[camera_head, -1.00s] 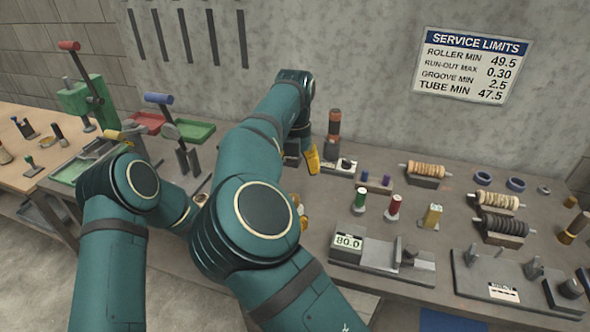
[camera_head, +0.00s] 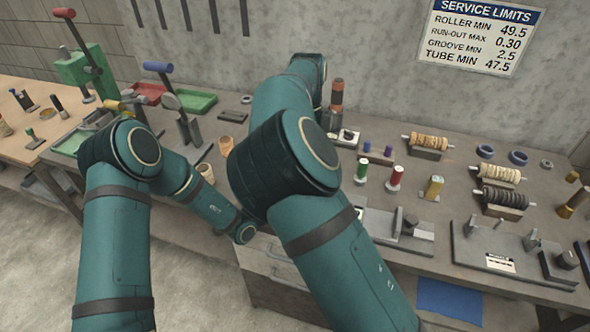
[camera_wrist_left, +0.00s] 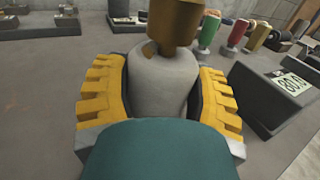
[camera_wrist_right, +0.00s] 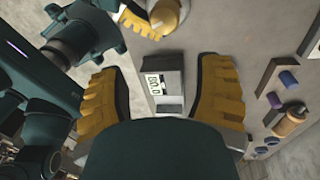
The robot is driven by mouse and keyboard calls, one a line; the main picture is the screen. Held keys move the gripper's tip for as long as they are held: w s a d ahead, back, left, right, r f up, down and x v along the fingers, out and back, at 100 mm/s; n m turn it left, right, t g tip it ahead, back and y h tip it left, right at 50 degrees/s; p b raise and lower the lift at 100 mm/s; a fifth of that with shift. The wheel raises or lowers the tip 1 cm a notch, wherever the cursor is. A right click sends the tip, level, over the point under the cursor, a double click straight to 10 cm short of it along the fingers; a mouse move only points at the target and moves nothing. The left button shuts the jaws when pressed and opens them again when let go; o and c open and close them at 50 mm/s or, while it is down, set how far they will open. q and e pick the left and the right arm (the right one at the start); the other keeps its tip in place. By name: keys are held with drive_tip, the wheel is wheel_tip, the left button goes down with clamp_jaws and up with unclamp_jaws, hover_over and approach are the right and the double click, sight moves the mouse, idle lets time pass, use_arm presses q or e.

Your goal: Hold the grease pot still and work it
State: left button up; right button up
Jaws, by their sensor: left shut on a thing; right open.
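The grease pot shows in the left wrist view as a pale grey body (camera_wrist_left: 162,82) with a brass top (camera_wrist_left: 176,22). My left gripper (camera_wrist_left: 160,100) is shut around the grey body, a yellow finger on each side. The pot also shows at the top of the right wrist view (camera_wrist_right: 170,14), beside my left gripper (camera_wrist_right: 140,20). My right gripper (camera_wrist_right: 160,90) is open and empty, with the pot beyond its fingertips. In the head view my right arm hides both grippers and the pot.
A gauge block (camera_wrist_left: 282,90) reading 80.0 stands right of the pot. A grey device with a display (camera_wrist_right: 163,85) shows between my right fingers. Green (camera_head: 361,169) and red (camera_head: 395,178) bottles and a yellow piece (camera_head: 433,187) stand nearby on the bench.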

drive_tip(key=n, duration=3.4)
drive_tip(key=shift+s+a+f, duration=0.25)
drive_tip(key=shift+a, duration=0.05)
drive_tip(key=r+n, duration=0.1)
drive_tip(key=n, duration=0.3)
drive_tip(key=a+r+n, duration=0.1)
drive_tip(key=n, duration=0.4)
drive_tip(key=r+n+t, duration=0.1)
drive_tip(key=n, duration=0.4)
drive_tip(key=shift+w+a, duration=0.2)
drive_tip(key=shift+w, duration=0.15)
drive_tip(key=n, duration=0.4)
drive_tip(key=r+n, duration=0.1)
drive_tip(key=n, duration=0.1)
drive_tip(key=shift+w+a+n+t, duration=0.2)
drive_tip(key=shift+a+n+t, duration=0.15)
drive_tip(key=shift+n+t, duration=0.05)
wheel_tip(320, 180, down, 11)
drive_tip(key=shift+f, duration=0.1)
